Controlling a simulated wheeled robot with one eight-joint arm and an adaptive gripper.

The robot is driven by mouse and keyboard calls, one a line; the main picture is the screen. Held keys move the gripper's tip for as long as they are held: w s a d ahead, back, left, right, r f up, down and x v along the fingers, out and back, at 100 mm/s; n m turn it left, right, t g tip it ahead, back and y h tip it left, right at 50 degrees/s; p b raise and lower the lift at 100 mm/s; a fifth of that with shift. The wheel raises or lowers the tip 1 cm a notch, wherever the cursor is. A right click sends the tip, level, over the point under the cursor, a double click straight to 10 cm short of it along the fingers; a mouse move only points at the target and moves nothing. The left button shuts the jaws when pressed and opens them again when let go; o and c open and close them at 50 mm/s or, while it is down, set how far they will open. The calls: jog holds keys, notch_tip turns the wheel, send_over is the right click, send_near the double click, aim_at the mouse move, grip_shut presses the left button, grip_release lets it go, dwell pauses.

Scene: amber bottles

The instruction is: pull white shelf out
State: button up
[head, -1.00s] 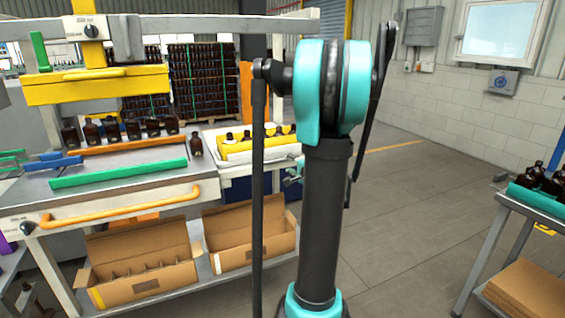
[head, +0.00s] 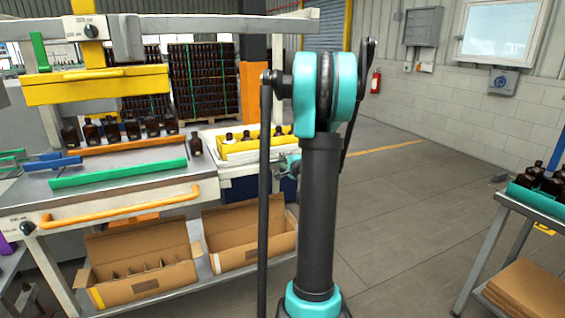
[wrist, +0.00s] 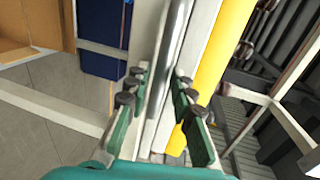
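The white shelf (head: 232,168) is in the head view beside the workbench, left of my arm. It carries a yellow insert (head: 232,152) with bottles, and my arm covers its right end. My gripper (head: 288,164) is at that right end, small and partly hidden behind my arm. In the wrist view my gripper (wrist: 160,80) has its two green fingers apart. A grey metal bar and white edges (wrist: 148,50) run lengthwise in view between the fingers. I cannot tell whether the fingers touch them. The yellow strip (wrist: 220,50) lies to the right.
A workbench (head: 120,187) with bottles, a green bar and an orange handle stands left. Open cardboard boxes (head: 135,270) sit below. A cart (head: 530,208) with bottles stands at the right. The floor between (head: 400,220) is clear.

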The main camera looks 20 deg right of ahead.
grip_shut()
jog(key=f+v, duration=0.1)
jog(key=v, duration=0.5)
jog(key=shift+s+f, duration=0.15)
jog(key=shift+s, duration=0.15)
jog(key=shift+o, duration=1.9)
grip_release()
jog(key=shift+s, duration=0.15)
jog(key=v, duration=1.2)
